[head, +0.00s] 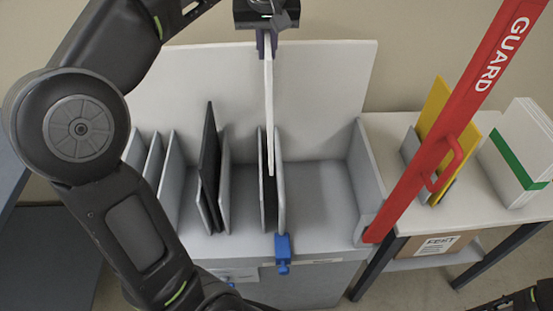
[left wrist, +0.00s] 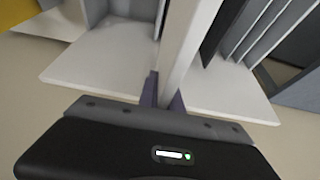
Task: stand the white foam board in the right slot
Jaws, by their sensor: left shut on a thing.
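The white foam board (head: 268,105) hangs upright and nearly edge-on below my left gripper (head: 267,42), which is shut on its top edge. In the left wrist view the board (left wrist: 184,45) runs away from between the fingers (left wrist: 162,90). I cannot tell how deep that end sits. My right gripper is out of view.
The grey rack (head: 318,200) has a wide empty bay on the right. Dark panels (head: 209,165) stand further left. A red guard bar (head: 455,110) slants up on the right. Beyond it, a table holds a yellow board (head: 435,105) and a white stack (head: 515,165).

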